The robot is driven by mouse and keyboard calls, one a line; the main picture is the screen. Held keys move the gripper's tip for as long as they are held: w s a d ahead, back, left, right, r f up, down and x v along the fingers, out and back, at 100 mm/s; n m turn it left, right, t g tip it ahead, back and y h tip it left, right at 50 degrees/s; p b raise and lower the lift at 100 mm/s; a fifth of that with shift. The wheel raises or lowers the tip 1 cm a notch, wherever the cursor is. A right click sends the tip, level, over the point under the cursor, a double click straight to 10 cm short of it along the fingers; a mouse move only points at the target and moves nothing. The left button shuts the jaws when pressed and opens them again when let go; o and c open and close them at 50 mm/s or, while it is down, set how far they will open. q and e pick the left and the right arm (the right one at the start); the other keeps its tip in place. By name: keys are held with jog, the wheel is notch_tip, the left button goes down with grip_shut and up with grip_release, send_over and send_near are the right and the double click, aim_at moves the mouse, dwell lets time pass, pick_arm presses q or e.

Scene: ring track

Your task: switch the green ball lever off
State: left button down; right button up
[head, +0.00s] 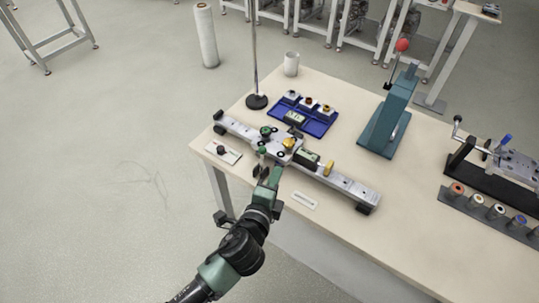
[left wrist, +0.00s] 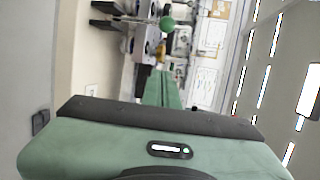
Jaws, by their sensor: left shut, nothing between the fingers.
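The ring track's long grey bar (head: 345,184) lies across the table with its round-knobbed centre block. A small green ball (head: 262,150) shows on the near side of that block, just beyond my left gripper (head: 262,171). In the left wrist view the green ball (left wrist: 167,23) sits at the end of a thin rod that runs to the left. My left gripper (left wrist: 163,85) is shut and empty, its fingers pointing toward the ball with a visible gap in the picture. My right gripper is not in view.
A blue tray (head: 318,128) with small parts lies behind the bar. A thin pole on a black base (head: 257,101) and a white cup (head: 291,64) stand farther back. A teal press (head: 388,125) stands to the right.

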aim_at(261, 160)
pick_arm(q)
jog(key=w+a+f+p, duration=0.1)
jog(key=w+p, duration=0.1)
jog(key=w, duration=0.5)
jog(key=shift+w+a+f, duration=0.15)
jog(key=shift+w+f, duration=0.1)
jog(key=shift+w, duration=0.1)
